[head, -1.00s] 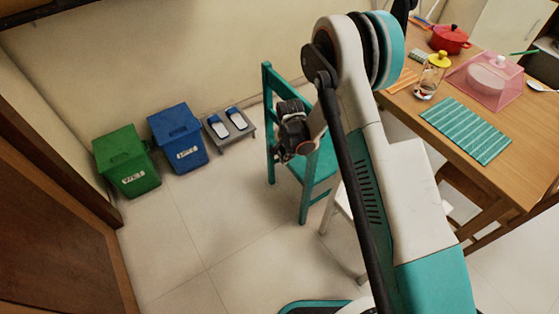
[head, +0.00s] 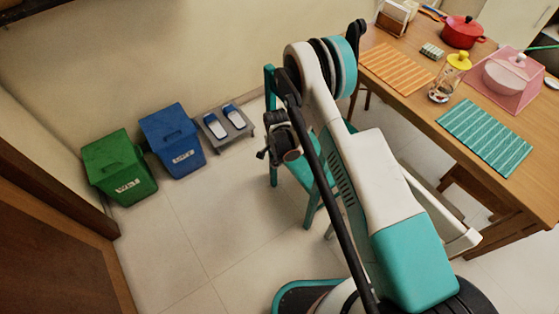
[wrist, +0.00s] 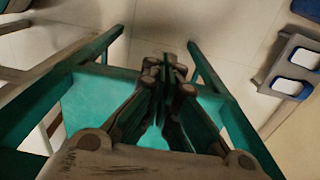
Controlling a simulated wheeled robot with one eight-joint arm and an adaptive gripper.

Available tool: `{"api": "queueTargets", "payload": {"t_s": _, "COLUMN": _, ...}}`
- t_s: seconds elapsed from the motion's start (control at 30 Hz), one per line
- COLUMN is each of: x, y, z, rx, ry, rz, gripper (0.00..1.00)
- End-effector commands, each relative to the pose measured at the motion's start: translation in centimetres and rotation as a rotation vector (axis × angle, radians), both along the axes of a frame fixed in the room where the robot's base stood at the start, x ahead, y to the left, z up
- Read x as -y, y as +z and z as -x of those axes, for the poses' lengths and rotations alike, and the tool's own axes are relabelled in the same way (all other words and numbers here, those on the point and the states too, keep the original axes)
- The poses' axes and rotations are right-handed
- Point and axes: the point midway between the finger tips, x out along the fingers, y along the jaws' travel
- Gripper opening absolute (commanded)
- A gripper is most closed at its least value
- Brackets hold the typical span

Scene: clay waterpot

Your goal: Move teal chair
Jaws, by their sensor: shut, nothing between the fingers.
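The teal chair (head: 303,174) stands upright on the tiled floor near the wall in the head view, partly hidden behind my arm. My gripper (head: 264,155) overlaps the chair's back there. In the wrist view my gripper (wrist: 166,62) has its fingers together with nothing between them. It is over the chair, with the teal seat (wrist: 88,108) below and teal bars of the chair on both sides. I cannot tell whether the fingers touch the chair.
A green bin (head: 120,170), a blue bin (head: 173,142) and a low grey rack (head: 213,133) with slippers line the wall at left. A wooden table (head: 420,108) with mats and pots stands at right. Floor (head: 200,230) in front of the bins is clear.

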Motion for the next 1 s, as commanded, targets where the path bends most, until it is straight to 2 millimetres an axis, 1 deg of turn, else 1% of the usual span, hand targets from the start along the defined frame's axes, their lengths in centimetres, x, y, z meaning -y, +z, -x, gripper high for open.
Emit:
{"api": "queueTargets", "payload": {"t_s": 0.17, "x": 0.0, "y": -2.5, "z": 0.0, "rx": 0.000, "ry": 0.000, "rz": 0.000, "gripper": 0.00}}
{"api": "queueTargets", "payload": {"t_s": 0.4, "x": 0.0, "y": -7.3, "z": 0.0, "rx": 0.000, "ry": 0.000, "rz": 0.000, "gripper": 0.00}}
{"api": "queueTargets", "payload": {"t_s": 0.57, "x": 0.0, "y": -10.3, "z": 0.0, "rx": 0.000, "ry": 0.000, "rz": 0.000, "gripper": 0.00}}
{"api": "queueTargets", "payload": {"t_s": 0.63, "x": 1.2, "y": -9.8, "z": -0.8, "rx": 0.000, "ry": -0.005, "rz": 0.000, "gripper": 0.00}}
{"api": "queueTargets", "payload": {"t_s": 0.8, "x": 2.7, "y": -9.9, "z": -1.8, "rx": 0.000, "ry": -0.003, "rz": 0.000, "gripper": 0.00}}
{"api": "queueTargets", "payload": {"t_s": 1.0, "x": 3.3, "y": -9.7, "z": -2.2, "rx": 0.000, "ry": 0.000, "rz": 0.000, "gripper": 0.00}}
